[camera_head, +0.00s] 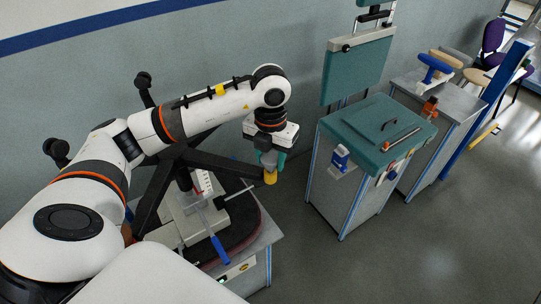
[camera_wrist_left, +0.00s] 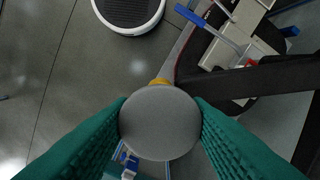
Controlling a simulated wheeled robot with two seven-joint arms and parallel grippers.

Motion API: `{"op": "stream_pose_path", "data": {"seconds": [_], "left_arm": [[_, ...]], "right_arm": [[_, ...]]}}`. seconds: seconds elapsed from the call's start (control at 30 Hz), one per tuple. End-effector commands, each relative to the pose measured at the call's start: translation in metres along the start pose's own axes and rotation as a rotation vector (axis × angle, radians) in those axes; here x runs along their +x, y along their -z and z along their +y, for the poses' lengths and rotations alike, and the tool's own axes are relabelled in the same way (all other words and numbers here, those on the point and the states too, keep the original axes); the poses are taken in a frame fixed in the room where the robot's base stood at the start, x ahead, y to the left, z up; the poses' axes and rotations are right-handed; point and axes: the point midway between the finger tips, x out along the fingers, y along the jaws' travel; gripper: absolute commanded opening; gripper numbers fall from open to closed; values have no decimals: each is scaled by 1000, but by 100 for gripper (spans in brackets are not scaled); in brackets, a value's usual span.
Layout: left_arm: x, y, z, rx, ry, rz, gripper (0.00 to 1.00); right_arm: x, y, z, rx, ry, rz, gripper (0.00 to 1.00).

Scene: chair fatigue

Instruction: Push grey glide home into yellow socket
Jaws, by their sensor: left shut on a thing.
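The grey glide (camera_wrist_left: 160,122) is a round disc between the teal fingers of my left gripper (camera_wrist_left: 160,128) in the wrist view. In the head view my left gripper (camera_head: 270,158) points down at the end of a black chair-base leg (camera_head: 222,163), shut on the glide. The yellow socket (camera_head: 270,177) shows just below the fingers at the leg's end. In the wrist view only a yellow edge (camera_wrist_left: 159,81) shows past the disc, which hides the rest. I cannot tell whether glide and socket touch. My right gripper is not in view.
The black chair base stands over a fixture table with a dark red-edged top (camera_head: 262,230) and a blue-handled lever (camera_head: 219,248). A teal-topped cabinet (camera_head: 365,118) stands to the right. Open grey floor (camera_head: 330,270) lies between and in front.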

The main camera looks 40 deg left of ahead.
Motion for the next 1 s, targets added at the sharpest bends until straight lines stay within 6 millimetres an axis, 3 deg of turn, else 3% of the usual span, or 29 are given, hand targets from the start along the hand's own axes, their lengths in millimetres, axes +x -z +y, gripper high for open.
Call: {"op": "stream_pose_path", "data": {"seconds": [0.5, 0.53, 0.67, 1.0], "left_arm": [[14, 0, 0, 0, 0, 0, 23], [14, 0, 0, 0, 0, 1, 44], [13, 0, 0, 0, 0, 0, 66], [11, 0, 0, 0, 0, 1, 68]], "right_arm": [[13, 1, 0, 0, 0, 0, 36], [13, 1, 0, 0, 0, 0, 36], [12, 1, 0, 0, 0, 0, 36], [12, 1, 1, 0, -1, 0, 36]]}}
